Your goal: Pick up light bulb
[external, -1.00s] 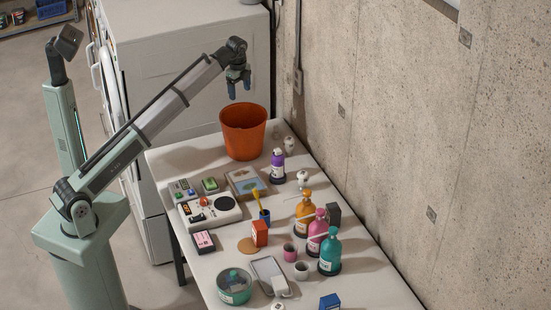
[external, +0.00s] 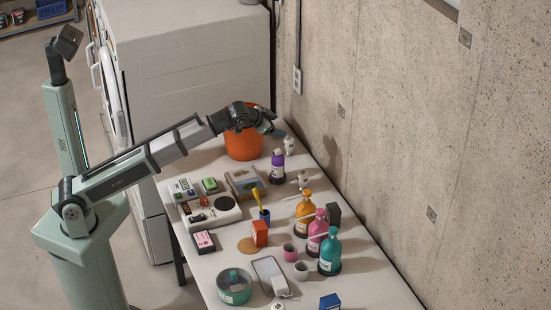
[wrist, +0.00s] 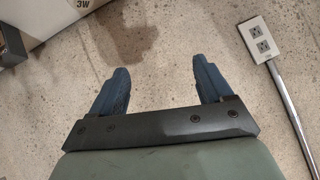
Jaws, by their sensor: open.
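Small white bulb-like objects stand on the table near the wall in the external view. One (external: 290,146) is at the far right edge beside the orange bucket, and another (external: 304,179) is nearer, right of the purple bottle. They are too small to tell which is the light bulb. My gripper (external: 281,135) is just above and left of the far one, pointing toward the wall. In the wrist view, its blue fingers (wrist: 160,82) are spread apart with nothing between them.
The purple bottle (external: 277,166) is just in front. The concrete wall (external: 400,130) borders the table's right side, with a power outlet (wrist: 259,38). Several bottles, cups and boxes crowd the nearer table.

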